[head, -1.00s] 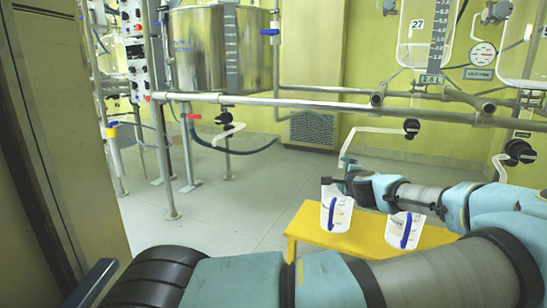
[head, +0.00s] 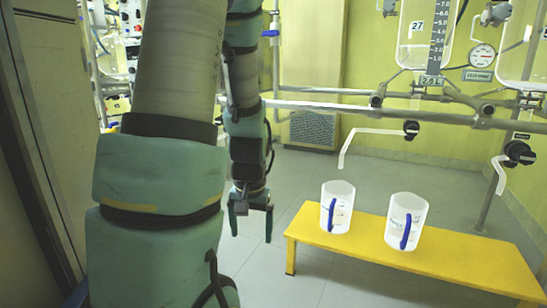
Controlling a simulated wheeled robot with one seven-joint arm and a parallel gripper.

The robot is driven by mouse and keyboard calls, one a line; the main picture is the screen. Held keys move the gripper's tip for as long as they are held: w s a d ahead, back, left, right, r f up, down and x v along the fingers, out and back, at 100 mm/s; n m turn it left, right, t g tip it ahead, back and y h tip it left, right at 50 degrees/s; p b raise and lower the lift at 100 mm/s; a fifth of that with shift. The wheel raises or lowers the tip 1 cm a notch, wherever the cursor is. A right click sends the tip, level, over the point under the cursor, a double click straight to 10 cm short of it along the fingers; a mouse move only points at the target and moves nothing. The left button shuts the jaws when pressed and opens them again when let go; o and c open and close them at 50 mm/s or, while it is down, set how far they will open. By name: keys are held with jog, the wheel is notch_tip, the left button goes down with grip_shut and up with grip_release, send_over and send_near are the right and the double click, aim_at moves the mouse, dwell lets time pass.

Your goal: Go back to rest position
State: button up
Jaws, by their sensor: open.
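My gripper (head: 251,222) hangs pointing down near the middle of the head view, left of the yellow bench. Its two fingers are apart with nothing between them. My arm fills much of the left half and hides what lies behind it. Two white jugs with blue handles stand upright on the bench: the left jug (head: 341,195) and the right jug (head: 412,215). My gripper is clear of both.
The yellow bench (head: 450,257) stands on the grey floor at right. Metal pipes (head: 340,108) run across above it, with black-knobbed valves (head: 411,130) and white outlet tubes. Glass vessels (head: 428,35) hang at upper right. A dark door frame (head: 40,150) edges the left.

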jog(key=s+a+r+n+p, duration=0.1)
jog(key=s+r+p, duration=0.1)
jog(key=s+r, duration=0.4)
notch_tip(320, 180, up, 37)
jog(key=w+p, duration=0.1)
jog(key=p, duration=3.5)
jog(key=shift+w+a, duration=0.15)
jog(key=shift+a, duration=0.05)
